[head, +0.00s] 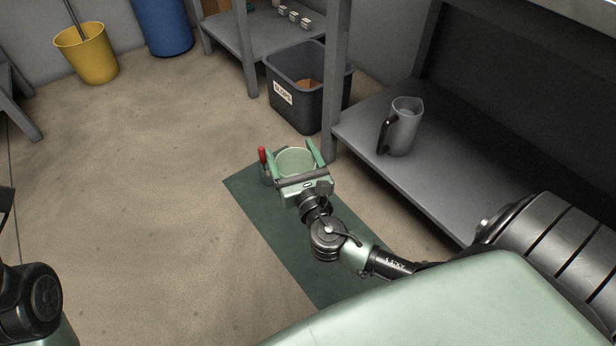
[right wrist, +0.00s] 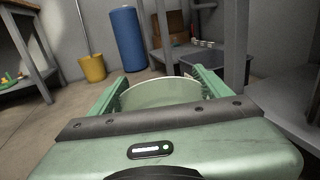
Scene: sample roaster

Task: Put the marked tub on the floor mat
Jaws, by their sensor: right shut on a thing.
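A pale green round tub (head: 296,161) is between the two green fingers of my right gripper (head: 297,157), which is shut on it. The tub's open top and rim also show in the right wrist view (right wrist: 160,93); no mark on it can be made out. The dark green floor mat (head: 262,214) lies on the floor below. In the head view the tub appears over the mat's far end; I cannot tell whether it touches the mat.
A red-handled thing (head: 262,156) shows just left of the tub. A labelled dark bin (head: 296,95) stands beyond the mat. A low grey shelf (head: 425,185) with a jug (head: 404,127) is at the right. Yellow bucket (head: 88,55) and blue barrel (head: 163,25) stand behind. Left floor is clear.

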